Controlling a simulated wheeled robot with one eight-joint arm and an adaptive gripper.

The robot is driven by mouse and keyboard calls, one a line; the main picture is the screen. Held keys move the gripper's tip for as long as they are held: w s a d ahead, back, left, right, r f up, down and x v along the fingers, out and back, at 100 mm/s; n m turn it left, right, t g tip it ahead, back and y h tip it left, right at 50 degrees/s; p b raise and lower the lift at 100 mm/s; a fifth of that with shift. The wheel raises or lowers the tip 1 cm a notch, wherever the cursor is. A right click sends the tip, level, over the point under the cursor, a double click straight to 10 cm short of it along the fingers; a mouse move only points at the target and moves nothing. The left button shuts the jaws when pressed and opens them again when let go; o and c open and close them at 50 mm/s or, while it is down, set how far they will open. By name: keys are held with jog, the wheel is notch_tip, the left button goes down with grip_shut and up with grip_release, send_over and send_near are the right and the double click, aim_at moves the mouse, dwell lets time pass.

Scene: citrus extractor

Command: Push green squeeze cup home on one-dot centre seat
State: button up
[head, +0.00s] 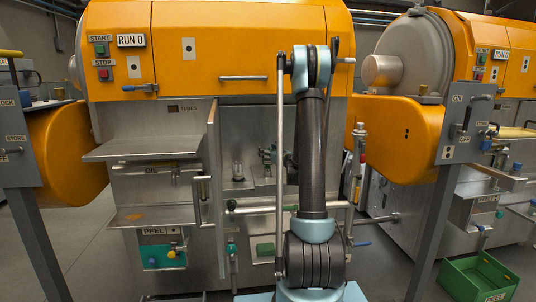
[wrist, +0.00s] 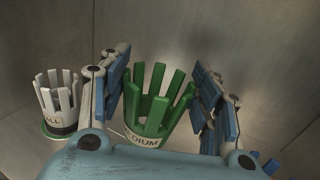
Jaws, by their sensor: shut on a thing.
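The green squeeze cup (wrist: 148,128), with upright prongs and a MEDIUM label, stands between the fingers of my gripper (wrist: 162,75) in the wrist view. My gripper is shut on it, one blue-padded finger at each side. The cup looks upright. Its base and the seat under it are hidden behind my gripper's body, so I cannot tell whether it touches the seat. In the head view, my gripper (head: 268,155) reaches into the machine's lower bay, partly hidden by my arm; the green cup cannot be made out there.
A white pronged cup (wrist: 60,108) stands on a green-rimmed base left of my gripper; it also shows in the head view (head: 238,172). Metal walls (wrist: 215,35) close in behind. An open door panel (head: 214,165) stands left of my arm. A green crate (head: 480,278) is at lower right.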

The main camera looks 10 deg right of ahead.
aim_at(270, 163)
jog(key=shift+f, duration=3.35)
dwell(0.4)
jog(key=o, duration=1.2)
jog(key=shift+r, duration=0.2)
notch_tip(270, 163, up, 9)
jog(key=s+a+n+g, duration=0.45)
jog(key=s+n, duration=0.45)
jog(key=s, duration=0.4)
jog(key=s+a+n+g, duration=0.3)
jog(key=s+a+n, duration=0.3)
jog(key=s+n, duration=0.45)
jog(key=s+d+f+n+g+h, duration=0.2)
jog(key=s+d+f+n, duration=0.1)
jog(key=s, duration=0.8)
jog(key=s+d+f+n+g+h, duration=0.2)
jog(key=s+d+f+n, duration=0.2)
jog(key=s, duration=0.7)
jog(key=s+d+f+n+g+h, duration=0.2)
jog(key=s+f+n, duration=0.3)
jog(key=s, duration=0.5)
jog(key=shift+s+d+f+g+h, duration=0.3)
jog(key=shift+s+d+g+h, duration=0.15)
jog(key=shift+d, duration=0.35)
